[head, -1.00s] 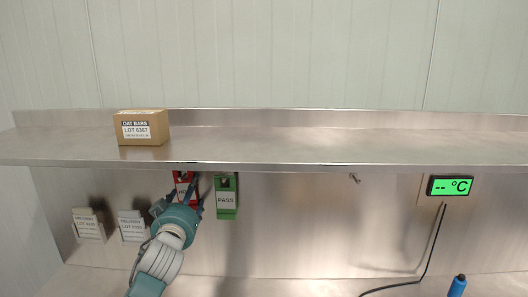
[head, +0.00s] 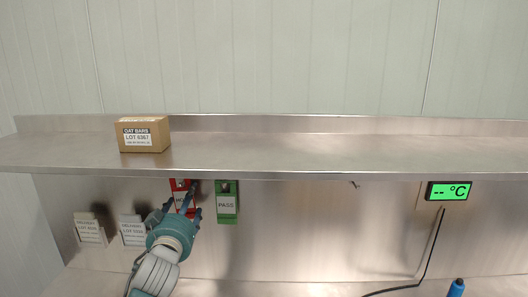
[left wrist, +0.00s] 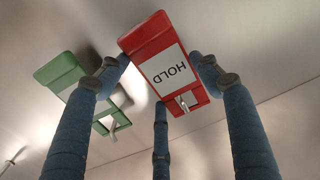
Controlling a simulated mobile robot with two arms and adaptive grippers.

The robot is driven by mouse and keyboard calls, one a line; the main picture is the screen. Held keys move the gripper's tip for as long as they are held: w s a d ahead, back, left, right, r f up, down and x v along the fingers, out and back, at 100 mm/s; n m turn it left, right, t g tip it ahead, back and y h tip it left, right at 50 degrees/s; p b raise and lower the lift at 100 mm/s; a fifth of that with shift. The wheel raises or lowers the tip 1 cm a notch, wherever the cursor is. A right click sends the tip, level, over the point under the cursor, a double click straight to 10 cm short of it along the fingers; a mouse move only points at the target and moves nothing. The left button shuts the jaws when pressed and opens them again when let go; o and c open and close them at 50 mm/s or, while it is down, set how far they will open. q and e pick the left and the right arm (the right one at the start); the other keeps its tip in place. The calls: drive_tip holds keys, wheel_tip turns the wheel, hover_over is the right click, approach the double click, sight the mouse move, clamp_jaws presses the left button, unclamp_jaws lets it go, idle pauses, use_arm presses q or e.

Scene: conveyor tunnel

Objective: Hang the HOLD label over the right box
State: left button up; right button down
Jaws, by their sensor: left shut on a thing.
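The red HOLD label (head: 181,196) hangs under the front edge of the steel shelf. It shows large in the left wrist view (left wrist: 168,68), its text upside down, with a slot and a small hook at one end. My left gripper (head: 184,203) reaches up from below and is shut on the HOLD label, its blue fingers (left wrist: 155,75) on either side of it. The fingers partly hide the label in the head view. A cardboard box (head: 145,134), marked OAT BARS LOT 6367, stands on the shelf at left. I see no second box. My right gripper is not in view.
A green PASS label (head: 227,203) hangs close to the right of the HOLD label. Two DELIVERY cards (head: 90,230) (head: 133,230) are on the back panel at left. A small hook (head: 355,184) and a green display (head: 450,191) are further right. The shelf right of the box is clear.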

use_arm(q)
drive_tip(key=shift+s+p, duration=0.55)
drive_tip(key=shift+s, duration=1.3)
